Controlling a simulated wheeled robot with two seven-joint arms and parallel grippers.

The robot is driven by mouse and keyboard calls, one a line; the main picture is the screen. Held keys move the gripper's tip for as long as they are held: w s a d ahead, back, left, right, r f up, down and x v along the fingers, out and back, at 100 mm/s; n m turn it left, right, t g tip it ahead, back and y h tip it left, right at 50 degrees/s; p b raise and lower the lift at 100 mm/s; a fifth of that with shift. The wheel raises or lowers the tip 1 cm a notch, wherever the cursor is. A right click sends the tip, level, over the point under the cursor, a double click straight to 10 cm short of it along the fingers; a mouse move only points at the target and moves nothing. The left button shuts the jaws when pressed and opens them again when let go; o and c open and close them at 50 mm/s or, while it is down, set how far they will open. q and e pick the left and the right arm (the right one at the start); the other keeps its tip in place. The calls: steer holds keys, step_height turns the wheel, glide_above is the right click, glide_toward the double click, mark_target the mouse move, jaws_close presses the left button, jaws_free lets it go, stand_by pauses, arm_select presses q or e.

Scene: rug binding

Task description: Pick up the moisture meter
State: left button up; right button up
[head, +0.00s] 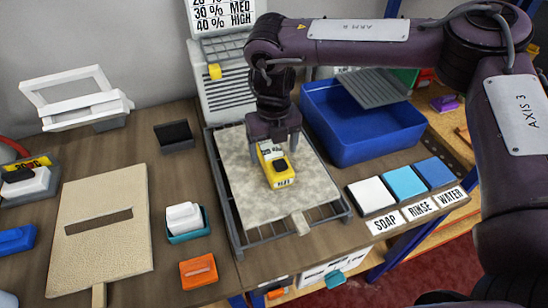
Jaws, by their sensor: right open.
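The gripper hides part of the meter's far end. My left gripper is not in view.
A blue tub (362,130) stands right of the rack, with white (371,195) and blue pads near labels SOAP, RINSE and WATER. A beige slotted board (98,215), a teal tray (188,235) and an orange block (198,271) lie left. A vented unit (222,90) stands behind.

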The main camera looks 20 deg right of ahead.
mark_target(274, 156)
steer(key=f, duration=0.1)
steer(key=f+p, duration=0.1)
steer(key=shift+w+d+f, duration=0.15)
steer(key=shift+w+f, duration=0.05)
steer(key=shift+f, duration=0.85)
steer(key=c, duration=1.1)
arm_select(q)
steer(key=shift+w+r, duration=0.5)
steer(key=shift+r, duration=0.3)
arm_select(e)
steer(key=shift+c, duration=0.9)
steer(key=shift+r, duration=0.15)
